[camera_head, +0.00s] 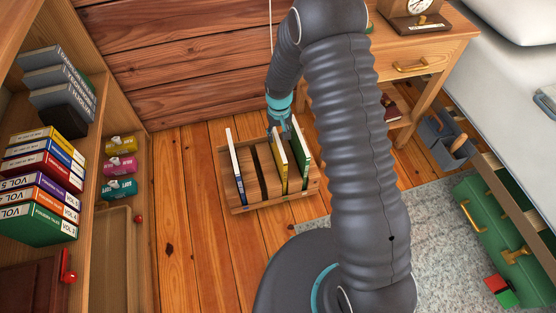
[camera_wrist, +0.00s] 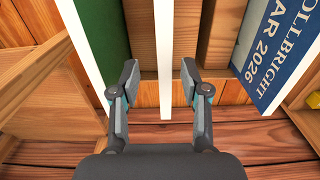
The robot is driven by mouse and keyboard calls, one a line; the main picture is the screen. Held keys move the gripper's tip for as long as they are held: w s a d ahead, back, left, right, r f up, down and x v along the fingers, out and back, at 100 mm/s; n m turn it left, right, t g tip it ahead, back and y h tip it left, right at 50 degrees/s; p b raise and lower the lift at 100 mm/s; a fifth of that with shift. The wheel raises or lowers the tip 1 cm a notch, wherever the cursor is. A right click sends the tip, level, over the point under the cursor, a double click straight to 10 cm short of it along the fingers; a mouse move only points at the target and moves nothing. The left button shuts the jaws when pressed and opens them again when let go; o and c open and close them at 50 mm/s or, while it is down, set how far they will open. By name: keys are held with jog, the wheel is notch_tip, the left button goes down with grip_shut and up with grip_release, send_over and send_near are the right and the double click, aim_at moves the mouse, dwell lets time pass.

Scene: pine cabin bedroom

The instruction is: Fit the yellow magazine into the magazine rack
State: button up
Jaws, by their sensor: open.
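The wooden magazine rack (camera_head: 262,205) stands on the plank floor. The yellow magazine (camera_head: 281,165) stands upright in a slot right of the rack's middle, left of a green magazine (camera_head: 303,158). Its lower edge is hidden, so I cannot tell how deep it sits. My gripper (camera_head: 279,128) is at its far upper end. In the wrist view my gripper (camera_wrist: 161,82) is open, with one finger on each side of a pale page edge (camera_wrist: 164,50), which appears to be the yellow magazine's. Gaps show beside both fingers.
A blue-and-white magazine (camera_head: 237,168) stands in the rack's left slot, with an empty dark slot (camera_head: 260,172) to its right. A bookshelf (camera_head: 115,215) is at left, a nightstand (camera_head: 425,52) at upper right. Bare floor (camera_head: 180,210) lies left of the rack.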

aim_at(278, 160)
jog(key=f, duration=0.5)
jog(key=shift+s+a, duration=0.2)
jog(key=shift+s, duration=0.15)
jog(key=shift+f, duration=0.7)
jog(key=shift+c, duration=0.3)
grip_shut()
